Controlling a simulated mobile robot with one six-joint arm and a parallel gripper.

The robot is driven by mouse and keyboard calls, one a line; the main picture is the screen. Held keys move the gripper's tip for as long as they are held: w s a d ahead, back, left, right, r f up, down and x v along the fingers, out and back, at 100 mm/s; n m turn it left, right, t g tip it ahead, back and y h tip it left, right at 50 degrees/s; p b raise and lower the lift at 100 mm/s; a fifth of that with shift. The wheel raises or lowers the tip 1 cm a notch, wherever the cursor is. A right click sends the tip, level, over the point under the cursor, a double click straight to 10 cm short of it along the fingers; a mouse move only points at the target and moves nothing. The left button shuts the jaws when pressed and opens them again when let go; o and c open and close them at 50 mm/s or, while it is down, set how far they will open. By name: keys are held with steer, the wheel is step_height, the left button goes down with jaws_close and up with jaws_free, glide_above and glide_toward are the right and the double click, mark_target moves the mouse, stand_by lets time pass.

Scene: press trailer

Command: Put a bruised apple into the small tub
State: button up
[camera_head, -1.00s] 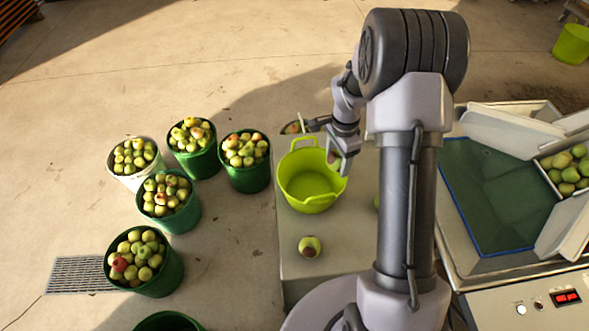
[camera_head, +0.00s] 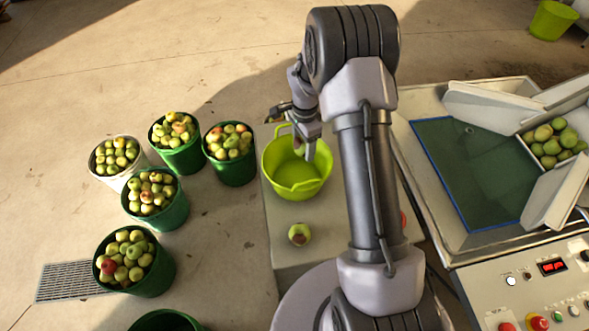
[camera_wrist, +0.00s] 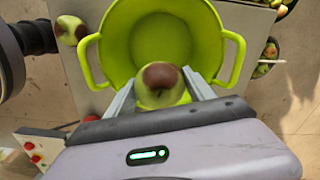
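The small tub is a lime-green two-handled tub (camera_head: 283,188) on a pale grey table, and it fills the top of the wrist view (camera_wrist: 118,40). My gripper (camera_wrist: 160,84) has one finger on each side of an apple with a large brown bruise (camera_wrist: 161,76) and is shut on it. In the wrist view the held apple overlaps the tub's near rim. In the head view my gripper (camera_head: 304,150) is at the tub's far right side, and the held apple is mostly hidden. Another brown-patched apple (camera_head: 299,235) lies on the table in front of the tub.
Several buckets heaped with apples, such as a green one (camera_head: 165,268), stand on the floor at left. At right is a machine with a dark green bed (camera_head: 480,175), apples (camera_head: 552,140) and a button panel (camera_head: 545,300). Bare table lies around the loose apple.

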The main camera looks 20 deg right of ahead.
steer(key=o, duration=0.5)
steer(key=shift+c, duration=0.2)
steer(key=shift+r, duration=0.1)
step_height(320, 180, up, 17)
steer(key=p, duration=0.3)
steer(key=shift+r, duration=0.15)
steer(key=s+a+r+n+t+b, duration=0.2)
steer(key=s+a+r+n+b, duration=0.25)
steer(key=s+a+b, duration=0.2)
steer(key=s+a+f+n+t+y+b, duration=0.1)
steer(key=s+a+n+b, duration=0.3)
steer(key=s, duration=0.6)
steer(key=s+a+f+n+t+y+b, duration=0.1)
steer(key=s+a+f+n+t+b, duration=0.1)
steer(key=s, duration=0.8)
steer(key=shift+s+a+f+n+t+b, duration=0.4)
steer(key=shift+a+f+n+b, duration=0.2)
steer(key=shift+a+n+b, duration=0.4)
